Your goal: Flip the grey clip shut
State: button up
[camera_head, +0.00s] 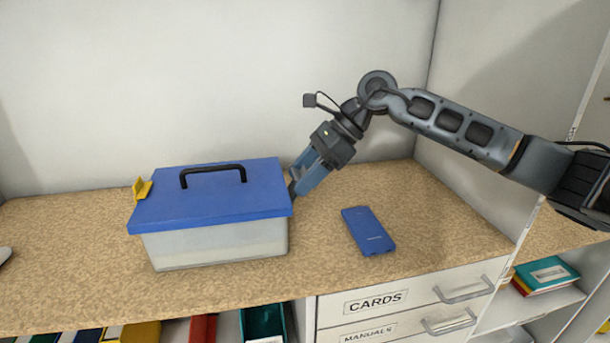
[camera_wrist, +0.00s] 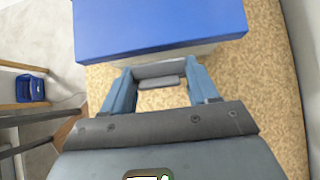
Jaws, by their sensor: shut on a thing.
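A clear box (camera_head: 215,246) with a blue lid (camera_head: 205,212) and black handle stands on the counter; the lid lies on it. A yellow clip (camera_head: 143,188) sticks up at the lid's left end. My gripper (camera_head: 294,186) is at the box's right end, angled down from the upper right. In the wrist view, the grey clip (camera_wrist: 160,69) spans between the fingers of my gripper (camera_wrist: 160,82), beside the lid's edge, and the fingers are shut on it. In the head view the grey clip is mostly hidden by my fingers, so its exact angle is unclear.
A blue flat case (camera_head: 368,231) lies on the counter (camera_head: 420,205) to the right of the box. A wall stands close behind. Drawers labelled CARDS (camera_head: 400,297) and MANUALS are below the front edge. The counter right of the blue case is clear.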

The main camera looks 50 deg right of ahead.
jog(key=o, duration=1.2)
jog(key=shift+r, duration=0.1)
jog(key=b+v, duration=0.1)
jog(key=v, duration=0.6)
jog(key=shift+d+r+b, duration=0.15)
jog(key=shift+r+b, duration=0.1)
jog(key=shift+b, duration=0.05)
jog(key=shift+s, duration=0.1)
jog(key=shift+c, duration=0.4)
